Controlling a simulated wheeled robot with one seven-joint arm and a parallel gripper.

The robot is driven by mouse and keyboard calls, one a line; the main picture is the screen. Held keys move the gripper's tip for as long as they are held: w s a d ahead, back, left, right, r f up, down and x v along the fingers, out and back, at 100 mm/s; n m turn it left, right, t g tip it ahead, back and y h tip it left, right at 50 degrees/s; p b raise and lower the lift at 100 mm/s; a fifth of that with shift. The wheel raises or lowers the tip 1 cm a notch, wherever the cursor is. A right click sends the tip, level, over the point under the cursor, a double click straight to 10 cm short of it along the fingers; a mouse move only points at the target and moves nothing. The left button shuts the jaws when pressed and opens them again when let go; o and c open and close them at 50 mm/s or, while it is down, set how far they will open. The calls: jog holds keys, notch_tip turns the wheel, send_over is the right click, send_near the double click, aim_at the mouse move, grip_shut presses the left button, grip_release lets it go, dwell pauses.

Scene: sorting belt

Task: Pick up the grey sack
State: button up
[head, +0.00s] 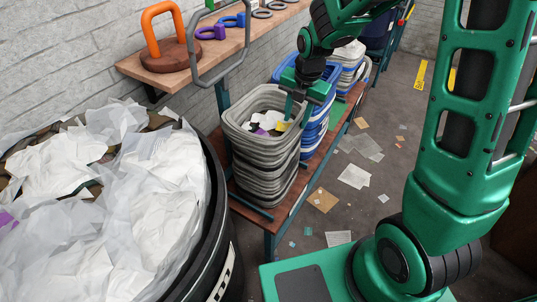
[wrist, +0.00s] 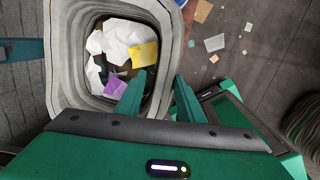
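I cannot make out a clear grey sack in either view. A grey ribbed tub (head: 240,136), the top of a stack, stands on a low wooden shelf; it also shows in the wrist view (wrist: 67,60). White crumpled paper and some yellow and purple pieces lie in it. My gripper (head: 302,108) is at the tub's right rim. In the wrist view my gripper (wrist: 161,88) has its fingers apart, one over the tub's inside and one outside, with the rim between them. Whether the fingers touch the rim is unclear.
A big black round bin (head: 216,190) full of white bags stands at the left. Blue tubs (head: 318,122) stand just behind the grey stack. A wooden wall shelf (head: 150,68) holds an orange-handled weight (head: 165,40). Paper scraps (head: 354,176) litter the otherwise clear floor.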

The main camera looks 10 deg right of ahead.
aim_at(295, 121)
jog(key=shift+w+a+f, duration=0.1)
jog(key=shift+a+f, duration=0.05)
jog(key=shift+f, duration=1.7)
grip_shut()
jog(key=shift+w+r, duration=0.1)
jog(key=shift+r, duration=0.05)
